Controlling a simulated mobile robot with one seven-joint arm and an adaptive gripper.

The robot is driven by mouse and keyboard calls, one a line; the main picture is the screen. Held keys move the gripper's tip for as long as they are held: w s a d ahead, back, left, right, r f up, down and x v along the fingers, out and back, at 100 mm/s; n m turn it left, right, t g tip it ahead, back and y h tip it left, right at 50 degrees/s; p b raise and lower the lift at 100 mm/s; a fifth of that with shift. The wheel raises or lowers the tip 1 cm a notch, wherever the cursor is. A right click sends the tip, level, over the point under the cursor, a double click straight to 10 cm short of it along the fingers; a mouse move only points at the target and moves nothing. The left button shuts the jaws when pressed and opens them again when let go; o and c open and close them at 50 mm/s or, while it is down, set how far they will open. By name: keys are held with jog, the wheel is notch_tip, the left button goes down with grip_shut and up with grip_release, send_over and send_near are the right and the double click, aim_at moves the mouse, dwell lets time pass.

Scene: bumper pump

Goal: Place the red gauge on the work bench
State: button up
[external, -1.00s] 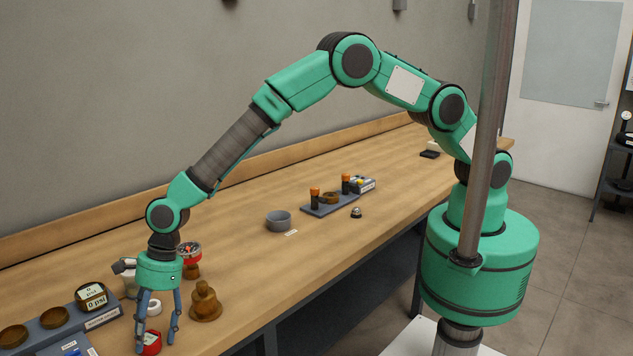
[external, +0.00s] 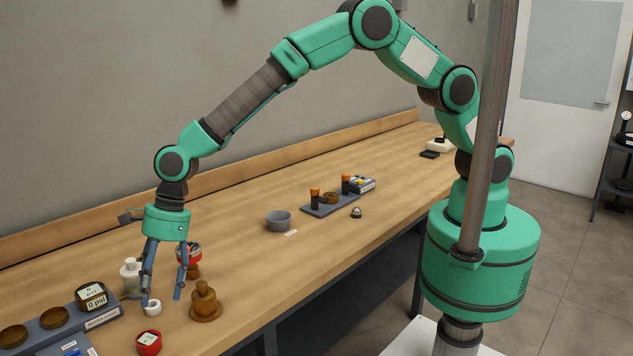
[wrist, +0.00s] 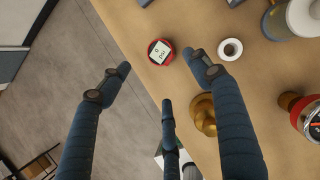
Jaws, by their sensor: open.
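A red gauge (external: 149,342) lies face up on the wooden work bench (external: 245,240), near its front edge. In the wrist view the red gauge (wrist: 161,52) shows a white face reading 0 psi. My gripper (external: 162,300) is open and empty above the bench, higher than this gauge and apart from it.
A brass fitting (external: 205,303) stands right of my gripper. A white ring (external: 153,308) and a white bottle (external: 131,280) are close by. A labelled tray (external: 55,328) holds a dark gauge (external: 91,295). The bench middle is mostly clear.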

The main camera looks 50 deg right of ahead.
jog(key=shift+d+r, duration=0.25)
jog(key=shift+r, duration=0.3)
dwell(0.7)
